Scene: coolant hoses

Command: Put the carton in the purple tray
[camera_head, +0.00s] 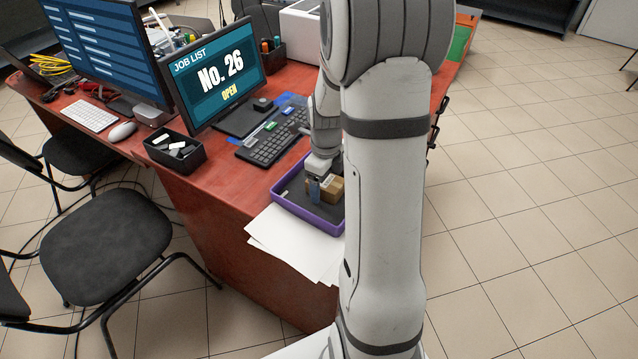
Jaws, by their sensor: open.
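The purple tray (283,202) lies on the red desk near its front edge, with a dark inner floor. The small brown carton (332,188) is inside the tray, toward its right side. My gripper (313,190) is over the tray, just left of the carton, pointing down. It is open; its fingers are small in view and I cannot tell whether one touches the carton. My own arm hides the right part of the tray.
White papers (290,243) lie in front of the tray. A black keyboard (272,143) is behind it. A monitor (217,80) reading "No. 26 OPEN" and a black bin (175,152) stand to the left. A chair (95,240) is by the desk.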

